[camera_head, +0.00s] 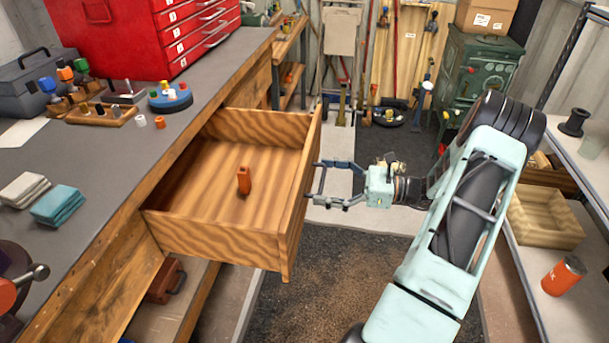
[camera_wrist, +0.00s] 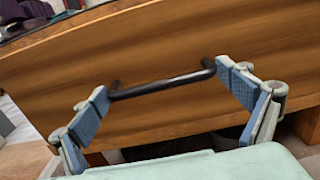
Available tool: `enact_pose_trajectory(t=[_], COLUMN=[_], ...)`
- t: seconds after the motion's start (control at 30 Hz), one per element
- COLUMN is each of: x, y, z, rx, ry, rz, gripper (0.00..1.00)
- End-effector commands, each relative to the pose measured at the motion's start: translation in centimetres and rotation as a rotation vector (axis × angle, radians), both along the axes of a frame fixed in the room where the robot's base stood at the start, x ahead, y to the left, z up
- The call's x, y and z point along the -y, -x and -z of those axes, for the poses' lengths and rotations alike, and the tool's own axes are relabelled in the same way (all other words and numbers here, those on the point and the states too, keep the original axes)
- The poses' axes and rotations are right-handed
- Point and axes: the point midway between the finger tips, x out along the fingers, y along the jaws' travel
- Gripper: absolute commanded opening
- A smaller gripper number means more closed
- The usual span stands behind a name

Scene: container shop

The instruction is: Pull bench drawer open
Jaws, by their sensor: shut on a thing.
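The wooden bench drawer (camera_head: 205,205) stands pulled well out from the bench, its inside open to view. My gripper (camera_head: 319,182) is at the outer face of the drawer front. In the wrist view, the black bar handle (camera_wrist: 160,87) spans between my two blue-padded fingers, one finger at each end of it. My gripper is shut on this handle. The drawer front also fills much of the wrist view (camera_wrist: 165,45). The handle is hardly visible in the head view.
The grey bench top (camera_head: 95,160) holds a red tool chest (camera_head: 130,35), folded cloths and small coloured parts. A green cabinet (camera_head: 480,75) stands behind. Floor beside the drawer is clear.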

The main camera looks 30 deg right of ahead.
Motion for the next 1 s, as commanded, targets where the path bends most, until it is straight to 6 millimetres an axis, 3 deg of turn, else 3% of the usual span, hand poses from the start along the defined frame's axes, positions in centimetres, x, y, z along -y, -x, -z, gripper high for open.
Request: enact_pose_trajectory(t=[0.3,0.83,0.87,1.0], x=[2.9,3.4,3.4,3.3], y=[1.8,2.2,2.2,2.2], z=[0.0,0.0,0.0,0.0], rx=[0.001,0.001,0.001,0.002], ry=[0.001,0.002,0.002,0.001], rz=[0.007,0.007,0.007,0.005], gripper=[0.50,0.50,0.97,1.00])
